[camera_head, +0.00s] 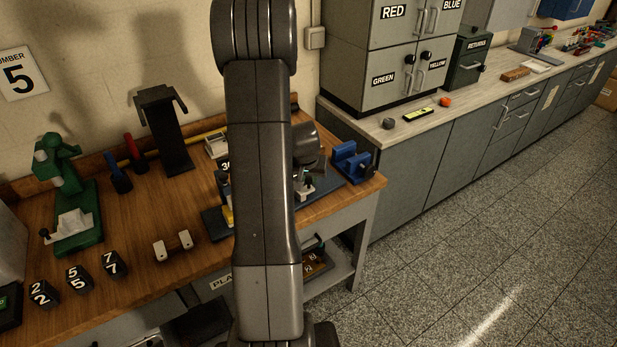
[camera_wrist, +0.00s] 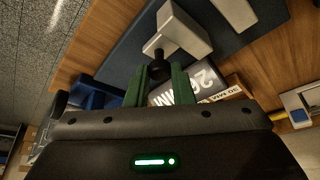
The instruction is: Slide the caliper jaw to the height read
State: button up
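In the wrist view, a pale grey block (camera_wrist: 184,28) with a dark knob (camera_wrist: 158,48) lies on a dark blue mat (camera_wrist: 122,42); it may be the caliper jaw. The two green fingers of my gripper (camera_wrist: 160,72) stand slightly apart with the knob at their tips. Whether they grip it is unclear. A grey sign with a partly hidden number and "MM" (camera_wrist: 187,86) is behind the fingers, beside a wooden strip with small print (camera_wrist: 222,95). In the head view my arm covers most of this spot; part of the mat (camera_head: 328,190) shows to its right.
A blue vise (camera_head: 352,162) stands near the bench's right end. A green press (camera_head: 75,205), black stand (camera_head: 165,130), numbered black blocks (camera_head: 75,278) and a white-ended part (camera_head: 173,245) occupy the wooden bench (camera_head: 135,215). Grey cabinets (camera_head: 385,60) stand behind.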

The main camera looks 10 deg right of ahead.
jog(key=shift+w+d+b, duration=0.2)
jog(key=shift+d+b, duration=0.1)
jog(key=shift+d, duration=0.2)
jog(key=o, duration=0.7)
jog(key=v, duration=1.4)
